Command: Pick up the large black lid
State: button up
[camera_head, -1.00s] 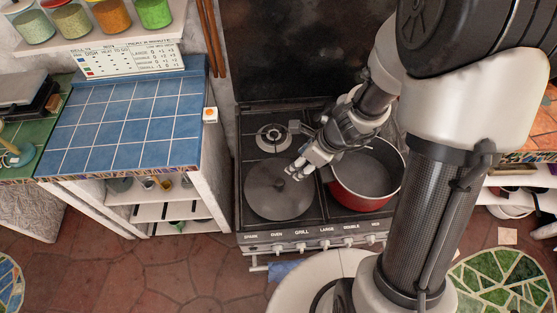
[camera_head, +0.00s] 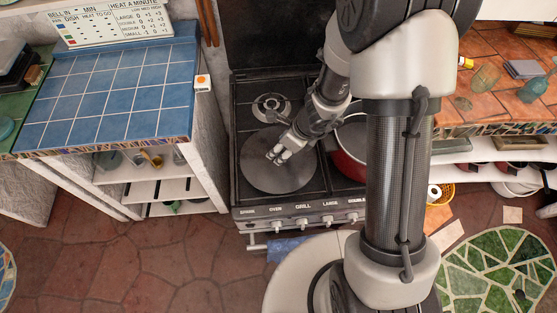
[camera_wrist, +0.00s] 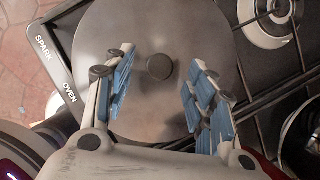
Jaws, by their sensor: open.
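The large lid (camera_head: 262,176) lies flat on the front left of the stove top and looks dark grey. In the wrist view the lid (camera_wrist: 165,25) fills the middle, with its round dark knob (camera_wrist: 160,67) near the centre. My gripper (camera_head: 279,155) is over the lid in the head view and hides its knob there. In the wrist view my gripper (camera_wrist: 160,84) is open, with one blue-padded finger on each side of the knob and clear gaps between. Nothing is held. I cannot tell how far the fingertips are above the lid.
A red pot (camera_head: 347,162) stands right of the lid, partly behind my arm. A bare burner (camera_head: 271,107) is behind the lid. Stove knobs (camera_head: 302,222) line the front edge. A blue tiled counter (camera_head: 110,95) is to the left, with open shelves (camera_head: 160,188) below.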

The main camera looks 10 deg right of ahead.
jog(key=shift+b+x, duration=0.3)
jog(key=shift+x, duration=0.9)
jog(key=shift+r, duration=0.1)
grip_shut()
